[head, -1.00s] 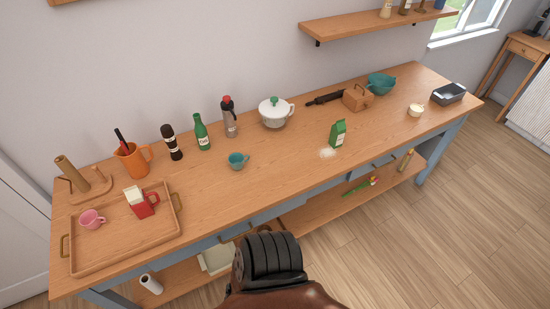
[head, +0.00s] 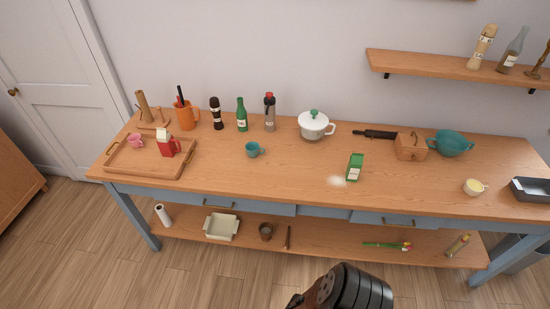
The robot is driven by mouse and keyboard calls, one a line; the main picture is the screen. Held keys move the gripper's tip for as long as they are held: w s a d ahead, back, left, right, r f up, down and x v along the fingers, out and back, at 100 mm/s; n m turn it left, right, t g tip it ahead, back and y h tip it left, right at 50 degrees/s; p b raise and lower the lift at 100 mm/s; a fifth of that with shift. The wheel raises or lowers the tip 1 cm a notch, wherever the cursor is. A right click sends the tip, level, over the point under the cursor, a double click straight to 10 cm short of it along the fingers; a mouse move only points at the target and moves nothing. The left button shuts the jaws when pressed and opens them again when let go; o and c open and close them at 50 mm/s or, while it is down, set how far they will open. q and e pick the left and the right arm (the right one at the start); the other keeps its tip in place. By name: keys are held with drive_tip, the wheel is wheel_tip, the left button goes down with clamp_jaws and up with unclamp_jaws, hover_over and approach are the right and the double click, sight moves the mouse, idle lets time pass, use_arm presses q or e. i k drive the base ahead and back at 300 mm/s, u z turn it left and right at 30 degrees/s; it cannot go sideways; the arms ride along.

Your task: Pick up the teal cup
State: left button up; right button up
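The teal cup (head: 254,149) stands upright on the wooden worktop (head: 290,180), near the middle of its left half. Its handle points to the right. Clear worktop lies in front of it, and a green bottle (head: 241,115) and a grey bottle with a red top (head: 270,112) stand behind it. Neither of my grippers shows in the head view; only a dark ribbed part of my own body shows at the bottom edge, well in front of the table.
A tray (head: 125,170) with a pink cup (head: 136,141) and a red-and-white carton (head: 167,144) lies at left. A white lidded pot (head: 313,126) stands right of the cup.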

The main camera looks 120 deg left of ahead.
sight(252, 149)
drive_tip(key=z, duration=0.05)
drive_tip(key=i, duration=0.05)
drive_tip(key=u, duration=3.45)
